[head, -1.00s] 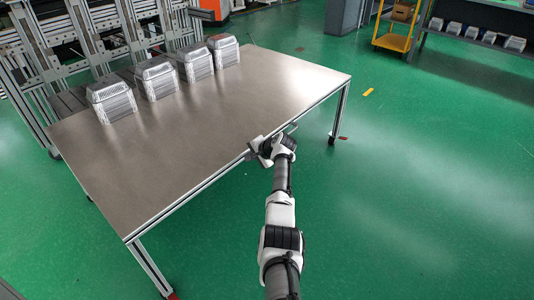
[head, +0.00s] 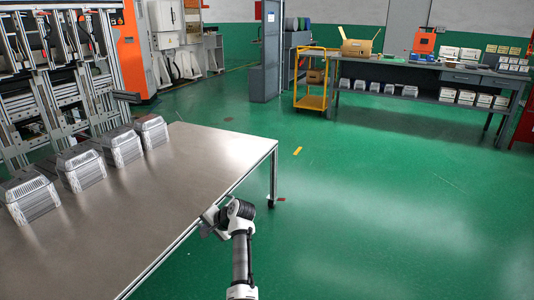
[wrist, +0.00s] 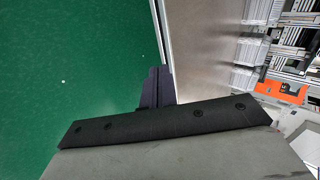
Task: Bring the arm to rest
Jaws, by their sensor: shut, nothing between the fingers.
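My gripper (head: 207,222) is at the table's near right edge in the head view, at the end of my white and grey arm. In the wrist view its dark fingers (wrist: 156,88) are together with nothing between them. The metal table (head: 185,180) lies to the left, and its edge also runs past the fingers in the wrist view (wrist: 192,50).
A workbench (head: 420,75) with boxes stands at the back right, beside a yellow cart (head: 312,100). An orange machine (head: 138,60) and metal framing (head: 60,90) stand behind the table. The green floor (head: 380,210) right of the table is clear.

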